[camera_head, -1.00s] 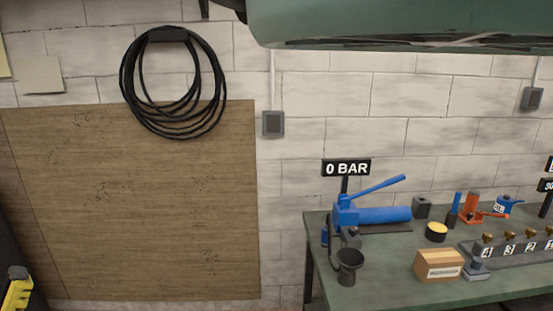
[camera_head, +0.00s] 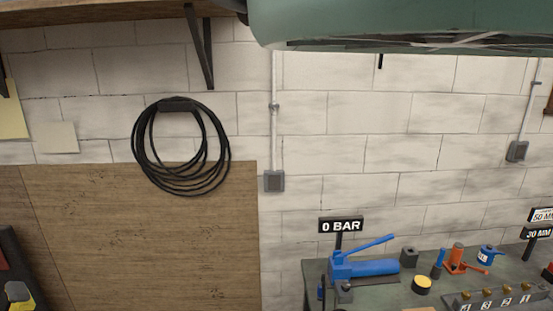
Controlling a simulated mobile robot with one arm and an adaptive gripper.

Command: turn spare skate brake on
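I cannot make out a skate brake with certainty in the head view. On the green bench (camera_head: 385,293) at the lower right stands a blue hand pump (camera_head: 365,267) with a raised lever, under a sign (camera_head: 341,225) reading "0 BAR". Right of it are an orange tool (camera_head: 457,258) with a lever and a small blue item (camera_head: 488,254) with a white label. A grey block (camera_head: 481,299) with brass knobs, numbered 4 to 1, lies at the bench's front right. My gripper is not in view.
A coiled black cable (camera_head: 181,150) hangs on the block wall above a brown board (camera_head: 140,235). A green overhang (camera_head: 400,22) crosses the top right. Signs (camera_head: 541,216) reading "50 MM" and "30 MM" stand at the right edge.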

